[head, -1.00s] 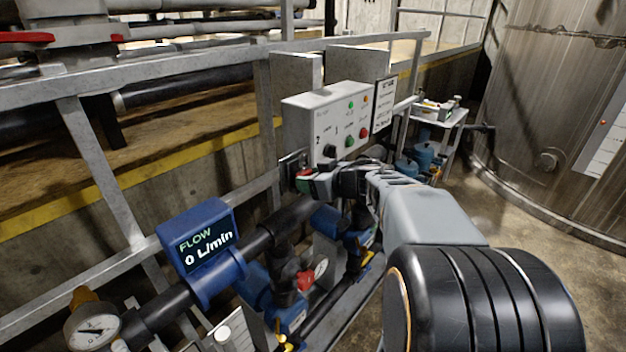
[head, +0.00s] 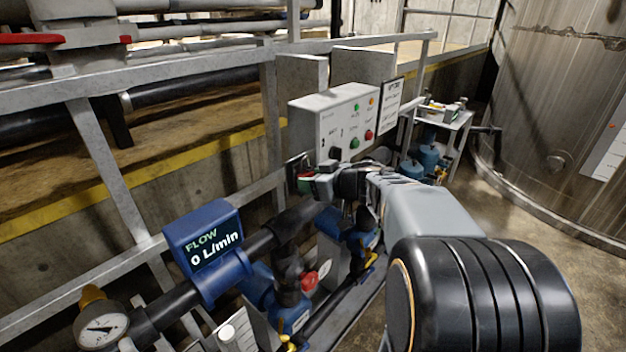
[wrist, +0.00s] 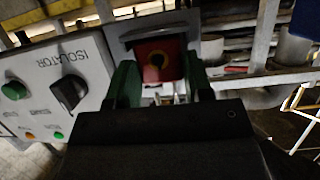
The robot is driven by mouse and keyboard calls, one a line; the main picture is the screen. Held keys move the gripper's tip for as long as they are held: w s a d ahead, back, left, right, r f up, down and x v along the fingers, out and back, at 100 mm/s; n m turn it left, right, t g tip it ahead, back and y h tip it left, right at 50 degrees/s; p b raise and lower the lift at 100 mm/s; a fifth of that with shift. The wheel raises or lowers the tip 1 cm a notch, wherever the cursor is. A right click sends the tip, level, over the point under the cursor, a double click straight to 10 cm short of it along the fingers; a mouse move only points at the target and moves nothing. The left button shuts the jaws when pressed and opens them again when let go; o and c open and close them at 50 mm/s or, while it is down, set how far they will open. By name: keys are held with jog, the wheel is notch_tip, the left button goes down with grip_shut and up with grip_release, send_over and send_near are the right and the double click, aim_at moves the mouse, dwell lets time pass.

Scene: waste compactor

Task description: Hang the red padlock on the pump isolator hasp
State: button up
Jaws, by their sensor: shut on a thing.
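The red padlock (wrist: 158,60) is between the green-padded fingers of my gripper (wrist: 162,82) in the wrist view, with a dark round keyhole facing the camera. In the head view, my gripper (head: 312,182) is shut on the padlock at the left side of the grey control box (head: 325,112). A metal bracket (head: 297,161) shows beside the box just above the gripper, and I cannot tell whether the shackle touches it. The box reads "ISOLATOR" in the wrist view and has a black rotary knob (wrist: 69,93). The shackle and the hasp's hole are hidden.
A grey railing (head: 205,62) runs behind the box. Below the gripper are pipes and a blue flow meter (head: 203,245) reading 0 L/min. A small table (head: 440,118) stands right of the box, with a large steel tank (head: 550,100) beyond. The floor at right is clear.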

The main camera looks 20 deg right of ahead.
jog(key=shift+f, duration=0.25)
jog(key=o, duration=0.9)
jog(key=shift+d+f, duration=0.15)
jog(key=shift+c, duration=0.7)
jog(key=shift+o, duration=0.4)
jog(key=shift+s, duration=0.15)
